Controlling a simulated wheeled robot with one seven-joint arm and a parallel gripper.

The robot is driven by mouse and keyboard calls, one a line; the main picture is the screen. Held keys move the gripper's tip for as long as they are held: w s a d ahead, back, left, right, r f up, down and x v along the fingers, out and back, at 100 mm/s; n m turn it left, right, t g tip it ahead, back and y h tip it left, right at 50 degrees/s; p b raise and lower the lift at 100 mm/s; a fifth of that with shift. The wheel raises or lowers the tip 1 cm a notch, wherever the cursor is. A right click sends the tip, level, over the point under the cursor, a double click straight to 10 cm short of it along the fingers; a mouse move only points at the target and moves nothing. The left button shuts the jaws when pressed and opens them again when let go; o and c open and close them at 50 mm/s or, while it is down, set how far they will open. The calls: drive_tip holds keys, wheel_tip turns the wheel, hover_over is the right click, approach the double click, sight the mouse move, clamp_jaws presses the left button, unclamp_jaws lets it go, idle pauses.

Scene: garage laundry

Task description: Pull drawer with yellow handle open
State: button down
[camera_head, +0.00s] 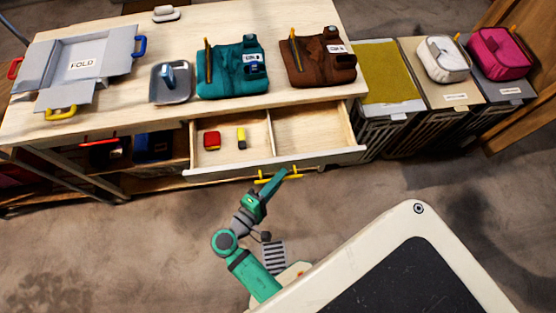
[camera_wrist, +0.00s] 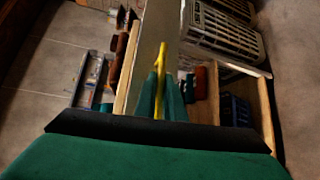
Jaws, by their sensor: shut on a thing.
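The drawer (camera_head: 215,173) under the wooden table is pulled part way out, and its inside shows. A divider splits it; a red block (camera_head: 211,140) and a small yellow-and-black item (camera_head: 241,138) lie in the left compartment, and the right compartment looks empty. The yellow handle (camera_head: 262,178) is on the drawer's front face. My green gripper (camera_head: 276,178) is at the handle, shut on it. In the wrist view the yellow handle (camera_wrist: 163,60) runs between the green fingers (camera_wrist: 160,95); part of it is hidden by them.
On the table (camera_head: 180,30) are a grey fold box (camera_head: 80,62), a grey tray (camera_head: 171,92), a teal garment (camera_head: 232,75) and a brown garment (camera_head: 318,62). Bins with bags (camera_head: 443,60) stand at the right. The floor (camera_head: 120,240) in front is clear.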

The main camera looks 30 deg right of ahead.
drive_tip(key=shift+s, duration=0.1)
drive_tip(key=c, duration=2.1)
unclamp_jaws()
drive_tip(key=v, duration=1)
drive_tip(key=shift+a, duration=0.4)
